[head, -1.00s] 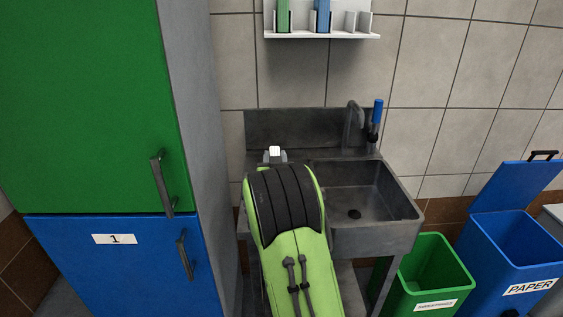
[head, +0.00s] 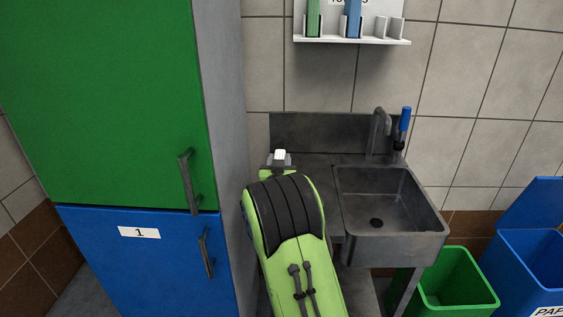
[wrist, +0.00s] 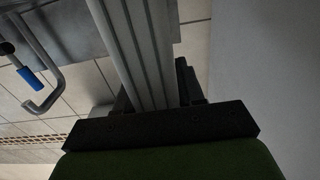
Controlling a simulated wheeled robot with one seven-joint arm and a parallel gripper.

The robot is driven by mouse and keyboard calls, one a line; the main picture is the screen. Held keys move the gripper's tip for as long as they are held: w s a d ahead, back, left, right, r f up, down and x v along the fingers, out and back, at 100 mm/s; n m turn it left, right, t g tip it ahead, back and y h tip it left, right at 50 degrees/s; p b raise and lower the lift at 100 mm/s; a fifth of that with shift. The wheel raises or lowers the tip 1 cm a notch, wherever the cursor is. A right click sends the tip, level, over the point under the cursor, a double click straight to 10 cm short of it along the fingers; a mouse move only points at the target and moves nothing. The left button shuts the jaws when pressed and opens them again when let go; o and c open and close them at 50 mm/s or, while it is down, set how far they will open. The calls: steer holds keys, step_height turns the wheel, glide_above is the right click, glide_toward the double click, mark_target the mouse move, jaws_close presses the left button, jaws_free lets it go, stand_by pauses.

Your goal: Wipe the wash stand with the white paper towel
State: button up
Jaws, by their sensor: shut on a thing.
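The grey metal wash stand (head: 310,206) stands against the tiled wall, with a basin at its right, a tap and a flat top at its left. My gripper (head: 279,163) is at the flat left part, near the back panel, mostly hidden behind my green arm. A small white piece (head: 280,154), apparently the paper towel, shows at its tip. My gripper is shut on it. Whether it touches the stand's surface cannot be told. In the wrist view the fingers and the towel are not clear; a grey ribbed part fills the middle.
A tall cabinet with green (head: 95,100) and blue (head: 150,260) doors stands close on the left. A tap (head: 381,130) and a blue-handled sprayer (head: 404,125) rise behind the basin. A green bin (head: 455,285) and a blue bin (head: 530,265) stand at right. A white shelf (head: 350,38) hangs above.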

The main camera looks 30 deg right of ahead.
steer(key=shift+r+p, duration=1.45)
steer(key=shift+r, duration=1.45)
steer(key=shift+r+p, duration=0.6)
steer(key=shift+r, duration=1)
steer(key=shift+f, duration=0.1)
